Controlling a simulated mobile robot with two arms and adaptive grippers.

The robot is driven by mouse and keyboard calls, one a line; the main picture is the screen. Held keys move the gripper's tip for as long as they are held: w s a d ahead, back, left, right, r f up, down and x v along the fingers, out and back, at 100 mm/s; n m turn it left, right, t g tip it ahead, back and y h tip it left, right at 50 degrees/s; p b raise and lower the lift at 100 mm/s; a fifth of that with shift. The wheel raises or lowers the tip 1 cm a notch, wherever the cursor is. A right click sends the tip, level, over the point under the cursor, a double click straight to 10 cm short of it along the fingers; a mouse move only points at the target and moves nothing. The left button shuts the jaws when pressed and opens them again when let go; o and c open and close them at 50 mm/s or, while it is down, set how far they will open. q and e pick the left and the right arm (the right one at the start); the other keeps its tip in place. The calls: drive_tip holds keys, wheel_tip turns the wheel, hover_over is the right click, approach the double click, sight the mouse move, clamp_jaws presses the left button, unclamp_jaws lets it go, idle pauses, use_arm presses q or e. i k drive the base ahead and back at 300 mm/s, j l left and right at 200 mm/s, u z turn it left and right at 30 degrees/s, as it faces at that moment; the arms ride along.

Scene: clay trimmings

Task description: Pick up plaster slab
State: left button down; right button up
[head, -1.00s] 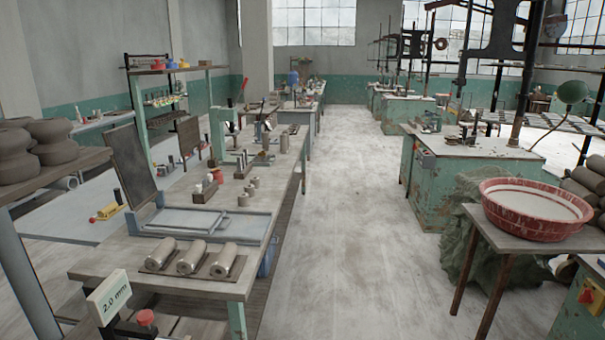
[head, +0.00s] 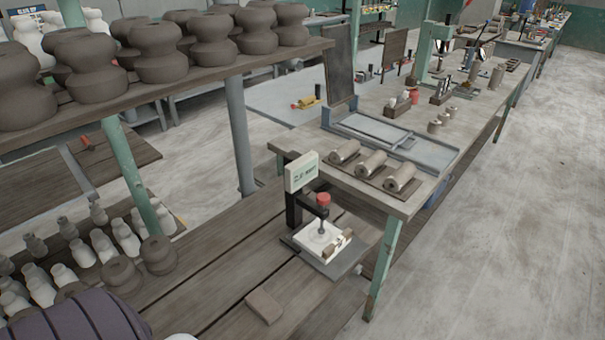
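A pale, flat white slab (head: 312,240), which looks like the plaster slab, lies on the dark base of a small gauge stand (head: 293,205) on the low wooden bench. The stand's red-topped plunger (head: 323,200) comes down over the slab; whether it touches cannot be told. A small brownish piece (head: 338,245) lies at the slab's right side. Neither of my grippers is in view.
A flat brown block (head: 264,306) lies on the bench (head: 215,290) in front of the stand. Clay pots (head: 160,55) fill a shelf at upper left. Small bottle-shaped pieces (head: 100,245) stand at lower left. A table (head: 410,205) with clay cylinders (head: 372,163) adjoins behind; floor at right is clear.

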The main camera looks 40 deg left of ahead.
sight(324, 247)
drive_tip(key=l+u, duration=0.1)
drive_tip(key=u, duration=0.35)
drive_tip(key=l+u, duration=0.15)
drive_tip(key=u, duration=0.25)
drive_tip(key=l+u, duration=0.15)
drive_tip(key=u, duration=0.3)
